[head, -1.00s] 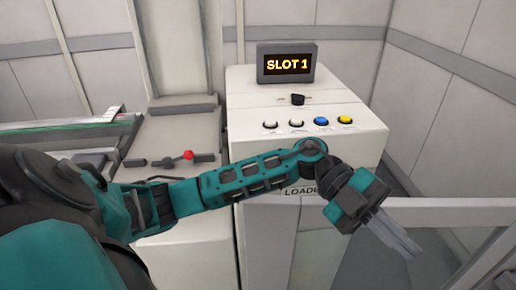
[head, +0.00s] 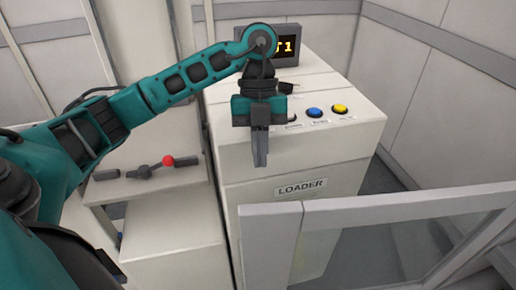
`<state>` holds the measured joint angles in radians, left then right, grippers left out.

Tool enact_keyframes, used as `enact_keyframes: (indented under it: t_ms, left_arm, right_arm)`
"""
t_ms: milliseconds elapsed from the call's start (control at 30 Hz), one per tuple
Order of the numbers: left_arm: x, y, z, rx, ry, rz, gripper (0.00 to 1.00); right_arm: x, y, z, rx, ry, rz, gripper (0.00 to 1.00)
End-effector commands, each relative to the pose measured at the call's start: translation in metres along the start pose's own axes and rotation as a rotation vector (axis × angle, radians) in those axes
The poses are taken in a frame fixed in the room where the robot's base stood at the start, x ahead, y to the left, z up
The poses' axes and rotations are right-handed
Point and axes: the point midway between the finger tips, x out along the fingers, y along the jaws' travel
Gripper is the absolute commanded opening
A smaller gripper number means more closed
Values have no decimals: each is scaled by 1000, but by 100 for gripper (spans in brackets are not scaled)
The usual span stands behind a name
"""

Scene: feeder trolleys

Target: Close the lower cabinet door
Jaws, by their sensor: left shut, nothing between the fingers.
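A white-framed door with a see-through pane (head: 272,225) stands at the lower right, in front of the loader cabinet. It looks swung out; its hinge side and lower part are out of frame. My right gripper is not in view.
The white loader cabinet (head: 335,184) carries a lit display (head: 285,46), partly hidden by my left arm, and several buttons. Left of it is a lower grey panel with a red-knobbed lever (head: 168,161). White walls close in the back and right.

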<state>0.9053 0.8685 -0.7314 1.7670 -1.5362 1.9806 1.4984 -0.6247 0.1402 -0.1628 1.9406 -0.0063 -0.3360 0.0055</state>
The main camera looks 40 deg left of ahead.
Motion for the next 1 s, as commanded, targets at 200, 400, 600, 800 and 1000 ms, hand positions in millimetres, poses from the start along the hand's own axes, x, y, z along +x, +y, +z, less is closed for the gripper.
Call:
enact_keyframes:
  t_ms: [200,400,600,800,1000]
  left_arm:
    - [42,1,-1,1,4,2,0]
    - [64,0,0,2,2,0,0]
    - [70,0,-1,2,2,-2,0]
    - [69,0,-1,3,2,-2,0]
    - [69,-1,0,0,2,-3,0]
  right_arm:
    - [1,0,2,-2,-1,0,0]
    - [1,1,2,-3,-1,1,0]
    - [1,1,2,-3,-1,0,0]
    - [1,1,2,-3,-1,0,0]
    - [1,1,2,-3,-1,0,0]
